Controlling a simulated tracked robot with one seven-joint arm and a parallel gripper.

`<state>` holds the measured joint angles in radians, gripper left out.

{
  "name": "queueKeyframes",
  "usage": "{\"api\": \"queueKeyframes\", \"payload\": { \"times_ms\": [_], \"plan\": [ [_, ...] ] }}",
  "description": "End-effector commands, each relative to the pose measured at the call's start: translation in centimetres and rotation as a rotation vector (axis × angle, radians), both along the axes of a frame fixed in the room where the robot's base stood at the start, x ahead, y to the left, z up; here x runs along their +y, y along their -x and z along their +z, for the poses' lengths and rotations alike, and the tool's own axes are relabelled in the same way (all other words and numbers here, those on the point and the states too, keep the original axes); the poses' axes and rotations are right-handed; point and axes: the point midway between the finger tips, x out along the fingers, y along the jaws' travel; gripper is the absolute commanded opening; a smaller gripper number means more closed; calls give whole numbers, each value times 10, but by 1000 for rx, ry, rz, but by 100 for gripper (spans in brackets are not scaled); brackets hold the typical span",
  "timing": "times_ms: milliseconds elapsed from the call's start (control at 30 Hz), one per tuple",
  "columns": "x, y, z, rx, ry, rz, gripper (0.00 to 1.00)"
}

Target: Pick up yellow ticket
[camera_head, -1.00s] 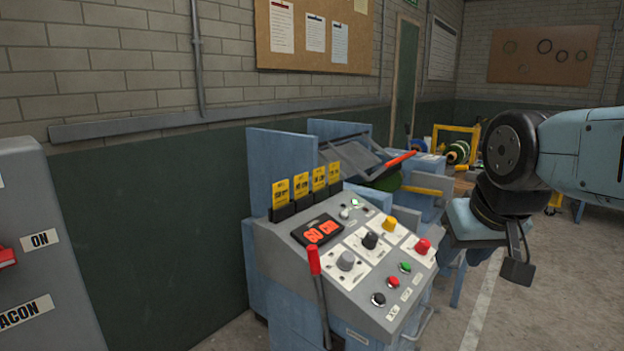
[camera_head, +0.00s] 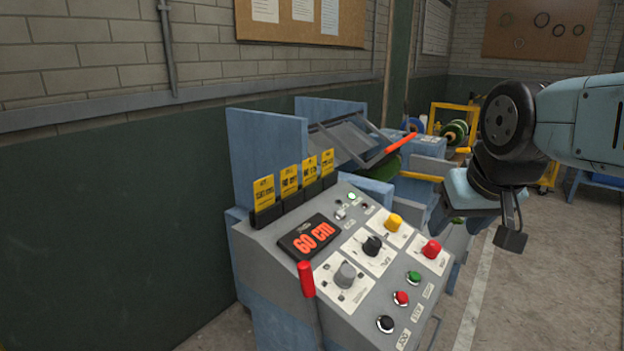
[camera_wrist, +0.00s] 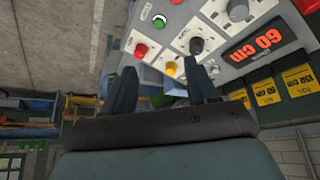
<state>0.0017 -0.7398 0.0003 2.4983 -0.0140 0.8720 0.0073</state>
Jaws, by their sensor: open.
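Several yellow tickets (camera_head: 264,192) stand upright in black holders (camera_head: 268,215) along the back left edge of the console (camera_head: 340,210). Their print is too small to read surely in the head view. In the wrist view, yellow tickets (camera_wrist: 298,84) show at the right edge, partly cut off, beside the red "60 cm" display (camera_wrist: 254,44). My gripper (camera_wrist: 158,82) is open and empty, its two dark fingers apart over the console's edge. In the head view, my gripper (camera_head: 450,215) hangs right of the console, away from the tickets, its fingertips partly hidden.
The console carries a red-handled lever (camera_head: 306,280), several knobs and push buttons (camera_head: 401,298). A tall blue panel (camera_head: 268,155) stands behind the tickets. A machine with a red-orange handle (camera_head: 400,144) stands beyond. The floor at right (camera_head: 550,290) is clear.

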Motion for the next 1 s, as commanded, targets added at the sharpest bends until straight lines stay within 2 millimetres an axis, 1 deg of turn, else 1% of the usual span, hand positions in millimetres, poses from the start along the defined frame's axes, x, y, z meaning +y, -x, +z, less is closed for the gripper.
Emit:
{"api": "queueKeyframes", "payload": {
  "times_ms": [33, 67, 167, 300, 367, 500, 567, 700, 800, 867, 1000],
  "plan": [
    [-3, -8, 0, -14, 12, -4, 64],
    [1, -14, 0, -28, 21, -10, 66],
    [-3, -40, 3, -93, 57, -18, 76],
    [-14, -85, 8, -215, 116, -10, 77],
    [-16, -104, 10, -266, 136, 0, 77],
    [-17, -146, 15, -386, 170, 46, 77],
    [-15, -163, 16, -434, 178, 70, 77],
    [-6, -199, 18, -546, 179, 143, 77],
    [5, -221, 18, -620, 164, 207, 77],
    [12, -233, 17, -662, 147, 247, 77],
    [33, -256, 13, -754, 92, 352, 77]
  ]
}}
